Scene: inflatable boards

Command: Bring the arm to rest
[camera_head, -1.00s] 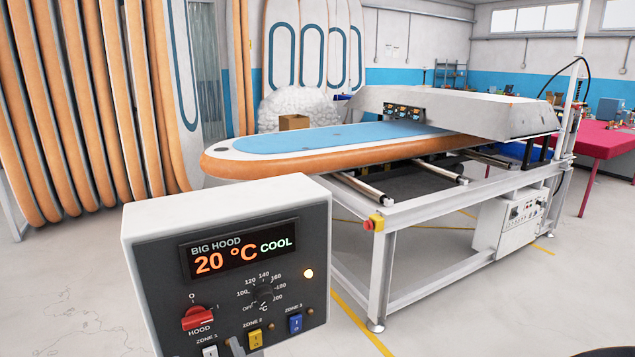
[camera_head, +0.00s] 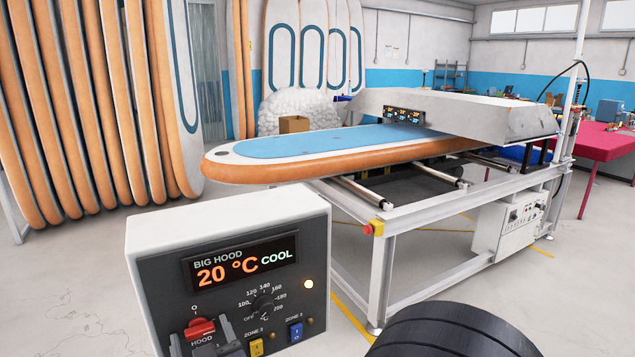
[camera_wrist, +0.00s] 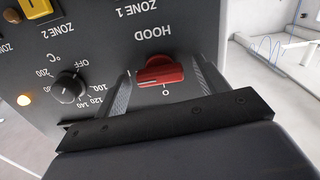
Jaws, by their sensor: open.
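My gripper (camera_head: 206,342) is low in the head view, in front of the control box (camera_head: 228,212). In the wrist view its two grey fingers (camera_wrist: 166,82) stand apart on either side of the red HOOD knob (camera_wrist: 160,71). I cannot tell whether either finger touches the knob. The red knob also shows in the head view (camera_head: 200,327), partly hidden by the fingers. The display (camera_head: 240,264) reads BIG HOOD, 20 °C, COOL. A dark rounded part of my arm (camera_head: 455,332) fills the lower right of the head view.
A black temperature dial (camera_wrist: 68,87), a yellow switch (camera_wrist: 36,8) and a lit lamp (camera_head: 308,284) sit near the knob. Behind the box stands a white press frame (camera_head: 440,232) bearing an inflatable board (camera_head: 300,172) under a hood (camera_head: 480,117). More boards (camera_head: 100,110) stand left.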

